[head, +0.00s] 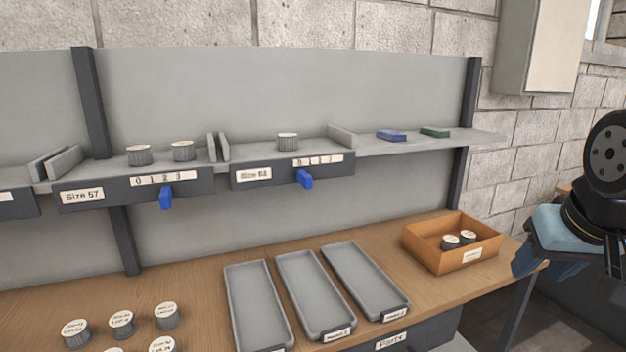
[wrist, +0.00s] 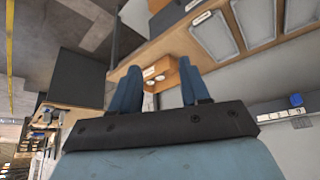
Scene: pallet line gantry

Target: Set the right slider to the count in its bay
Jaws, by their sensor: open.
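The right slider is a blue tab (head: 304,179) on the dark front rail of the right bay (head: 262,177). It sits near the low, left end of the number strip (head: 318,160); its exact mark is too small to read. One grey can (head: 288,142) stands in that bay. A blue tab (wrist: 296,100) on a rail with a number strip also shows at the right of the wrist view. My gripper (head: 566,270) is open and empty at the far right, well away from the slider. Its spread fingers (wrist: 158,70) also show in the wrist view.
The left bay holds two cans (head: 183,151) and its own blue slider (head: 166,197). Blue (head: 391,135) and green (head: 435,132) blocks lie on the shelf's right end. Below are grey trays (head: 258,305), an orange bin (head: 422,255) with two cans, and several loose cans (head: 121,324).

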